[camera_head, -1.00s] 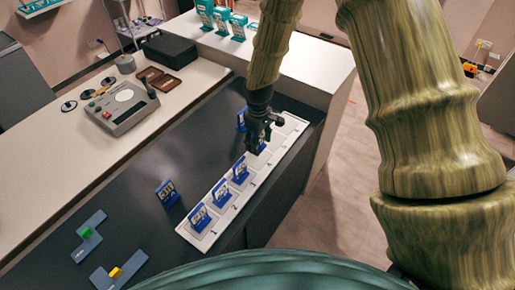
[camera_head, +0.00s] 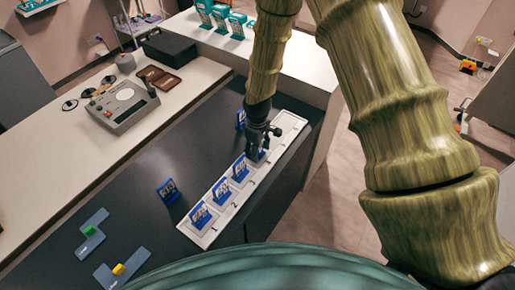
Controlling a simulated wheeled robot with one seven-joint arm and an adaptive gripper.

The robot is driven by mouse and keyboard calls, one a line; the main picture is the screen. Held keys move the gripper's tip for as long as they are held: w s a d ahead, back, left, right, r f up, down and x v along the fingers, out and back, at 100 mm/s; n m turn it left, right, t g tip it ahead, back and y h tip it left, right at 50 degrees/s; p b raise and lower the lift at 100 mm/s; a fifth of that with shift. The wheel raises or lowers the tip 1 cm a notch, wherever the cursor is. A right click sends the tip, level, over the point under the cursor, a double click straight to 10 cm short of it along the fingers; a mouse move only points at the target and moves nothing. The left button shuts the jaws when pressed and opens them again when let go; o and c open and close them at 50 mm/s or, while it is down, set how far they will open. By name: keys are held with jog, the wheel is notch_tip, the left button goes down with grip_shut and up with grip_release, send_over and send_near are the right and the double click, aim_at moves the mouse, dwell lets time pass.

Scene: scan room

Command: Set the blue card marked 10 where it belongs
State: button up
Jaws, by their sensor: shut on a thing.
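My gripper (camera_head: 257,147) points down over the white numbered strip (camera_head: 286,122), shut on a blue card (camera_head: 260,156) that it mostly hides. The card is low at the strip, past the place marked 3; I cannot tell if it touches, and its number is not readable. Three blue cards stand upright on the strip, at place 1 (camera_head: 201,215), place 2 (camera_head: 222,190) and place 3 (camera_head: 240,168). Another blue card (camera_head: 168,191) stands on the dark counter left of the strip, and one more (camera_head: 241,118) stands behind my gripper. Their numbers are too small to read.
The far end of the strip is bare. Two blue-grey pieces with a green block (camera_head: 89,231) and a yellow block (camera_head: 118,269) lie at the front left of the dark counter (camera_head: 135,205). A grey device (camera_head: 122,106) stands on the pale counter.

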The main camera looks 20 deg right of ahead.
jog(key=shift+f, duration=0.1)
jog(key=o, duration=1.1)
jog(key=shift+r, duration=0.2)
jog(key=shift+r+b, duration=2.05)
jog(key=shift+r, duration=3.9)
